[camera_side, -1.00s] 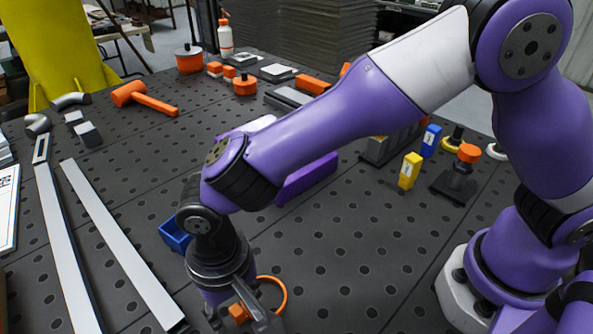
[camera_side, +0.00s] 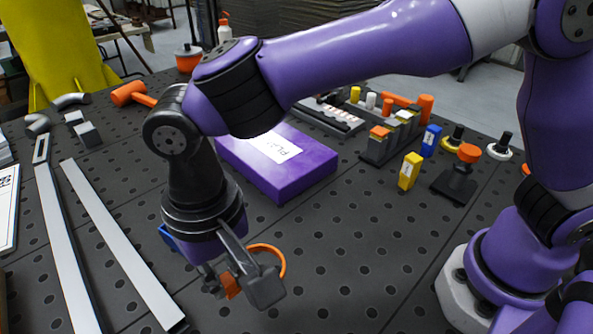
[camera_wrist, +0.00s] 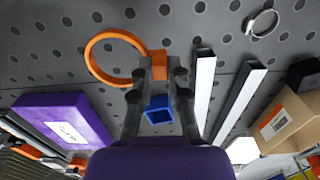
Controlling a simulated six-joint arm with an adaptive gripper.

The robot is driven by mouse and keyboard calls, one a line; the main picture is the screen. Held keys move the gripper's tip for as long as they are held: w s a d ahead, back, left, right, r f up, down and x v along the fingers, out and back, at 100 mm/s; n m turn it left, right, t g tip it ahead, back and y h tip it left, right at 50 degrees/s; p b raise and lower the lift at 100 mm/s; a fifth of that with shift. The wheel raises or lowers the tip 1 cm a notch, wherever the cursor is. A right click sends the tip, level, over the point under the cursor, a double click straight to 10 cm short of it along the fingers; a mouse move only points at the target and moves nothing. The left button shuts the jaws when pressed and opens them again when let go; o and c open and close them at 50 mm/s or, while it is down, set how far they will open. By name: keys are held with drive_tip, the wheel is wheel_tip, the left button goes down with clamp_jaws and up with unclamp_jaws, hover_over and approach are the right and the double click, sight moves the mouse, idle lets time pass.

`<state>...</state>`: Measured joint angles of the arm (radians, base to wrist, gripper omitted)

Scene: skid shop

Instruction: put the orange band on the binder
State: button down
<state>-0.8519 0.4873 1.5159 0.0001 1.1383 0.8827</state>
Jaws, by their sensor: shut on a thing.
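The orange band (camera_side: 283,263) is a thin ring with a small orange block at one side. My gripper (camera_side: 237,286) is shut on that block, and the ring sticks out to one side. In the wrist view the fingers (camera_wrist: 159,73) pinch the block and the band's open loop (camera_wrist: 89,60) extends to the left. The binder (camera_side: 307,179) is a thick purple case lying flat with a white label, behind and to the right of my gripper. It also shows in the wrist view (camera_wrist: 40,102) at lower left. The band is apart from the binder.
A small blue open bin (camera_side: 171,238) stands behind my gripper, partly hidden. Two long pale bars (camera_side: 125,245) lie at left. A yellow block (camera_side: 409,172), a blue block (camera_side: 431,141) and an orange-topped stand (camera_side: 467,155) are at right. The perforated table between is clear.

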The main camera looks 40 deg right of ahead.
drive_tip(key=w+d+r, duration=0.4)
drive_tip(key=w+d, duration=0.1)
drive_tip(key=d, duration=0.2)
drive_tip(key=w+d+r, duration=0.4)
drive_tip(key=w+d, duration=0.2)
drive_tip(key=d, duration=0.1)
hover_over(279, 164)
wheel_tip(279, 164, down, 7)
drive_tip(key=shift+s+a+r, duration=0.1)
drive_tip(key=shift+s+a, duration=0.05)
drive_tip(key=shift+d+f, duration=0.2)
drive_tip(key=shift+f, duration=2.05)
drive_tip(key=shift+f, duration=0.1)
drive_tip(key=c, duration=0.9)
unclamp_jaws()
drive_tip(key=shift+o, duration=0.2)
